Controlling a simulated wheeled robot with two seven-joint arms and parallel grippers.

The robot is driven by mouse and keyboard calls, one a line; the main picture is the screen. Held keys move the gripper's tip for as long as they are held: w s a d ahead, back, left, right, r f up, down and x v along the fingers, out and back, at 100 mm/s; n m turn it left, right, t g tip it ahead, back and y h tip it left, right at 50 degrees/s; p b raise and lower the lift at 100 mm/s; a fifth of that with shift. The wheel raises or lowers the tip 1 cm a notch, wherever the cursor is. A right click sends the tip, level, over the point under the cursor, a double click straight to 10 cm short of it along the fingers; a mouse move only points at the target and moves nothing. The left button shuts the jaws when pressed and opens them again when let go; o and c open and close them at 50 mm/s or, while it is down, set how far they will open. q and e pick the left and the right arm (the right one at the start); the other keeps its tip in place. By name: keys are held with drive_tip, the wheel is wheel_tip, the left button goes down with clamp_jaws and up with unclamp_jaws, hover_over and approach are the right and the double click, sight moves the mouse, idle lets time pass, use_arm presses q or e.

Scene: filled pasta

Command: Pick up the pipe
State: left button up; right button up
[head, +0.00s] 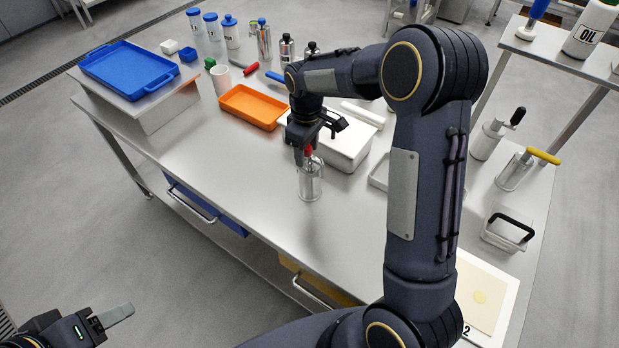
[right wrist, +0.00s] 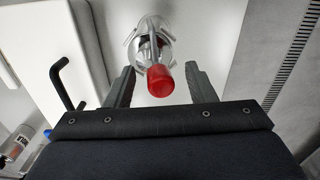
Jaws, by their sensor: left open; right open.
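A clear bottle-like piece with a red tip (head: 310,180) stands upright on the steel table below my right gripper (head: 309,150). In the right wrist view its red tip (right wrist: 160,80) lies between the two open fingers, with a gap on each side. I cannot tell whether this piece is the pipe. A white rod (head: 362,115) lies on the white lidded box (head: 345,147), behind and right of my right gripper. My left gripper (head: 118,314) is at the lower left, away from the table and empty.
An orange tray (head: 252,106) and a blue tray (head: 128,70) on a raised steel stand are to the left. Several bottles line the back. A board with dough (head: 483,300) is at the front right. The table's front left is clear.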

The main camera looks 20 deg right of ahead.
drive_tip(key=shift+f, duration=0.1)
drive_tip(key=shift+c, duration=0.4)
clamp_jaws()
